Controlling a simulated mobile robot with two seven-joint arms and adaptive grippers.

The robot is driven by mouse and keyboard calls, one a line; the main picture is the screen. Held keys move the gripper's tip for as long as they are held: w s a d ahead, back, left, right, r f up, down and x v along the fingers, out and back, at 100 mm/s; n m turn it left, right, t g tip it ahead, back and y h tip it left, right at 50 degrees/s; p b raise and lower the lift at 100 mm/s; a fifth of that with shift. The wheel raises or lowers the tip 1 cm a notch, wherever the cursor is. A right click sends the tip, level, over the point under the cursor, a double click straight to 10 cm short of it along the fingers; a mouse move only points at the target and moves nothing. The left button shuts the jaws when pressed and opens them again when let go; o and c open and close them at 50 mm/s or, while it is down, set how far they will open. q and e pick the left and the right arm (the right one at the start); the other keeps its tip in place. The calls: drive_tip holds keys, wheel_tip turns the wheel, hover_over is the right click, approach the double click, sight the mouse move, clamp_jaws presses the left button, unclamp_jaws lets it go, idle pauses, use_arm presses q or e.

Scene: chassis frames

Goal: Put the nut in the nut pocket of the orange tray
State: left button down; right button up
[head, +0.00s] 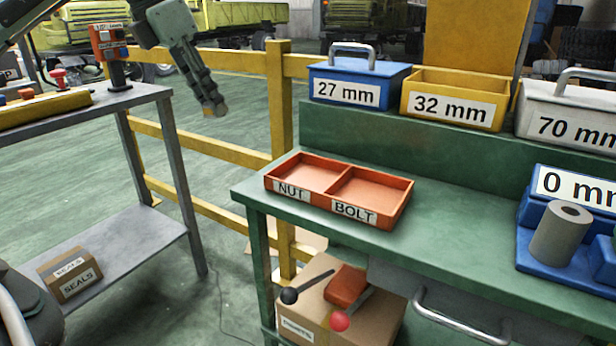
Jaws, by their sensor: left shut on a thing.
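The orange tray (356,213) lies on the green workbench near its left end. Its left compartment is labelled NUT and its right one BOLT; both look empty. My left gripper (212,106) hangs in the air to the left of the tray and apart from it, above the gap between the two tables and in front of the yellow railing. My right gripper is not in view.
Blue (357,84), yellow (455,99) and grey (568,110) labelled boxes stand behind the tray on a raised ledge. A grey cylinder (560,233) sits on a blue stand at right. A yellow railing (281,110) runs behind. The bench around the tray is clear.

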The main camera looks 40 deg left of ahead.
use_arm(q)
drive_tip(key=d, duration=0.1)
drive_tip(key=d+f+m, duration=0.1)
drive_tip(key=d, duration=0.1)
drive_tip(key=d+m, duration=0.1)
drive_tip(key=d, duration=0.1)
drive_tip(key=shift+w+f+h+p, duration=0.1)
drive_tip(key=shift+f+h+p, duration=0.15)
drive_tip(key=shift+h+p, duration=0.15)
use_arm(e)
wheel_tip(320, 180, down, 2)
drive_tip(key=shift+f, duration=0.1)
use_arm(q)
drive_tip(key=shift+d, duration=0.2)
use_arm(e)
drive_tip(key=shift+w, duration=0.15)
